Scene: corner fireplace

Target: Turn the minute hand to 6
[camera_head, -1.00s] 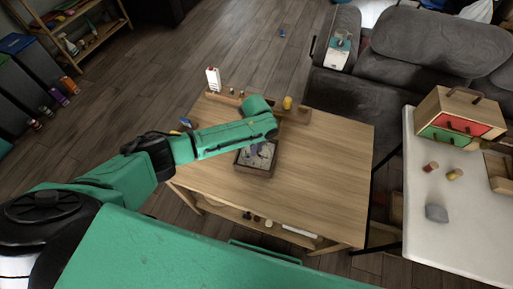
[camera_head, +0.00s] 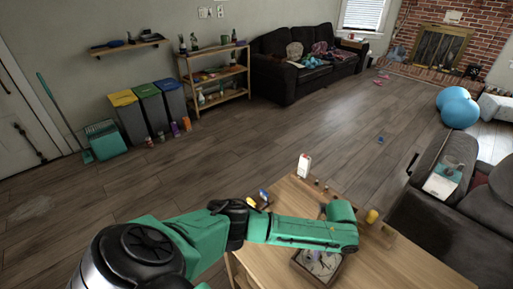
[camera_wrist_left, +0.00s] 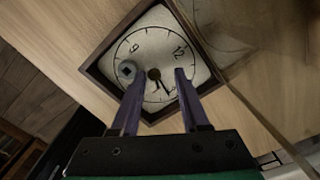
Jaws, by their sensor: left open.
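A square clock (camera_wrist_left: 162,24) with a dark wooden frame lies face up on the wooden table; it also shows in the head view (camera_head: 318,264) below the end of my left arm. In the wrist view its pale face has 9 and 12 legible; the 6 is not visible. A dark hub (camera_wrist_left: 154,74) sits at the centre, with a dark hand (camera_wrist_left: 166,89) pointing down and right.
A grey sofa (camera_head: 440,215) stands to the right. The floor beyond the table is mostly clear.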

